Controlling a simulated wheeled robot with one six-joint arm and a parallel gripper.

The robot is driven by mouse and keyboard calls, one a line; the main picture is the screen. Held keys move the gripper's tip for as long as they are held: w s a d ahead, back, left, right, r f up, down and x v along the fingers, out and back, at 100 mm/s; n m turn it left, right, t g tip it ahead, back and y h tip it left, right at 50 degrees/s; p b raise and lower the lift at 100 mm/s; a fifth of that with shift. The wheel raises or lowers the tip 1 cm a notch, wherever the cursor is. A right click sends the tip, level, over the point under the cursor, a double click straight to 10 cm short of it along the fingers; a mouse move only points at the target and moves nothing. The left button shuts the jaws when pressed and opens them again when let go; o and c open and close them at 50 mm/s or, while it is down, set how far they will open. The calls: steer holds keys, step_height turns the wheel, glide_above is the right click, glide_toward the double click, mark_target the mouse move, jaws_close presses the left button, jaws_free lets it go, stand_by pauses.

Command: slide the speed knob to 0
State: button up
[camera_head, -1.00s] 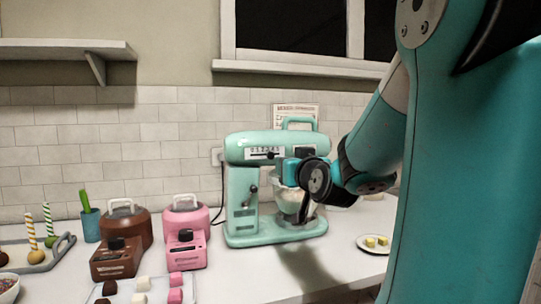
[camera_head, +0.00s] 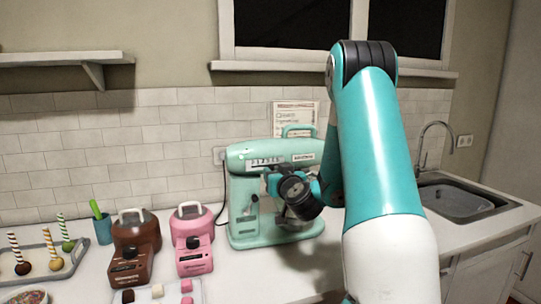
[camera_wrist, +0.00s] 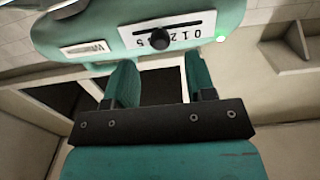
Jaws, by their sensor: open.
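The mint-green stand mixer (camera_head: 262,235) stands on the counter by the tiled wall. Its head has a white speed scale (camera_head: 266,160) with a slot and digits. In the wrist view the scale (camera_wrist: 185,32) appears upside down, and the black speed knob (camera_wrist: 160,39) sits partway along the slot, left of its middle there. Some digits are hidden or unclear, so I cannot tell the exact reading. My gripper (camera_wrist: 161,78) is open and empty, its two teal fingers apart from the knob. In the head view my wrist hides part of the mixer's front.
A brown machine (camera_head: 137,240) and a pink machine (camera_head: 192,238) stand left of the mixer. A tray (camera_head: 75,252) with cake pops is farther left. A sink (camera_head: 462,202) is at right. A green light (camera_wrist: 221,38) glows on the mixer head beside the scale.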

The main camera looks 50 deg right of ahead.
mark_target(272, 168)
steer(key=p+x, duration=0.4)
steer(key=shift+w+d+r, duration=0.2)
steer(key=shift+w+r, duration=0.1)
steer(key=shift+w, duration=0.05)
steer(key=shift+w+d+f+p, duration=0.3)
steer(key=shift+w+p, duration=0.25)
steer(key=shift+p, duration=0.05)
jaws_close()
